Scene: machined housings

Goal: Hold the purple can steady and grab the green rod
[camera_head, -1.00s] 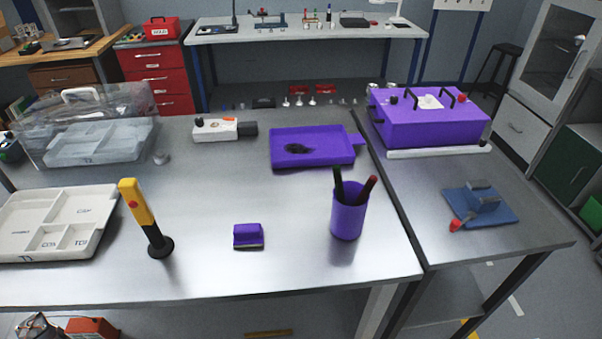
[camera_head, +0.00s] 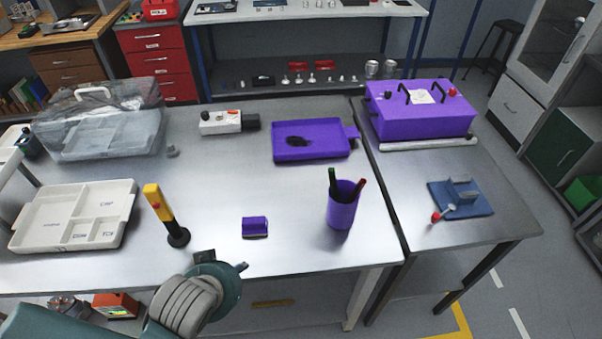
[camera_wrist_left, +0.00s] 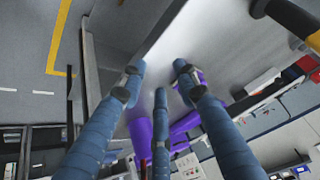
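The purple can (camera_head: 341,208) stands upright near the front right of the steel table. The green rod (camera_head: 333,182) leans at the left inside it, and a red-tipped rod (camera_head: 361,188) leans at the right. Their lower parts are hidden in the can. My left gripper (camera_head: 212,266) is at the table's front edge, left of the can and well apart from it; its fingers barely show there. In the left wrist view its blue fingers (camera_wrist_left: 158,76) are spread with nothing between them. The purple can (camera_wrist_left: 141,131) shows partly behind them. My right gripper is not in view.
A yellow-handled tool (camera_head: 160,205) stands upright, and a purple block (camera_head: 255,227) lies between it and the can. A purple tray (camera_head: 311,153) is behind. A white compartment tray (camera_head: 30,239) is at left. A blue fixture (camera_head: 474,204) is on the right table. Bare steel surrounds the can.

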